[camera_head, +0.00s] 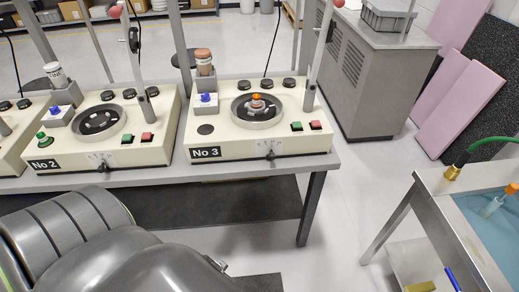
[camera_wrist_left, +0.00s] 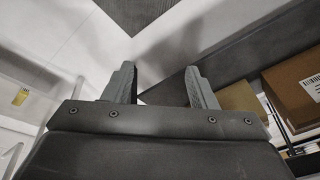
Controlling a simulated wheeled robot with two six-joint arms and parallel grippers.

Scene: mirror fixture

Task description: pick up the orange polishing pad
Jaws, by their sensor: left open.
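No orange pad shows in that view. In the head view a large grey arm part fills the lower left, and the left fingers cannot be made out. My right gripper is in neither view.
The machine marked No 2 (camera_head: 97,128) stands left of No 3 on a grey bench (camera_head: 130,181). A steel sink table (camera_head: 425,187) stands at right, with open floor between. Cardboard boxes (camera_wrist_left: 298,85) show right of my left gripper.

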